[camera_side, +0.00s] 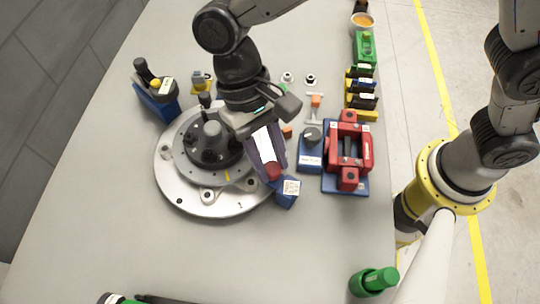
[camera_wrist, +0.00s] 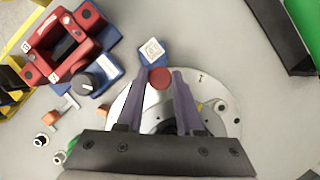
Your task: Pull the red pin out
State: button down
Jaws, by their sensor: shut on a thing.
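The red pin (camera_side: 273,172) shows as a red round end at the tips of my gripper (camera_side: 270,168) in the side view. In the wrist view the red pin (camera_wrist: 159,77) sits between the two purple fingers of my gripper (camera_wrist: 161,78). My gripper is shut on it. A blue block (camera_side: 286,193) with a white code tag is right beside the pin, at the edge of the round metal plate (camera_side: 225,205). The lower part of the pin is hidden, so I cannot tell whether it is still seated.
A dark hub with knobs (camera_side: 212,135) stands on the plate, close left of my gripper. A blue box with a black dial (camera_side: 311,150) and a red frame on a blue base (camera_side: 347,178) stand to the right. The front table area is mostly clear.

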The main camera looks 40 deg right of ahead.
dwell(0.8)
jog(key=shift+r, duration=1.05)
jog(key=c, duration=0.5)
grip_release()
jog(key=v, duration=1.4)
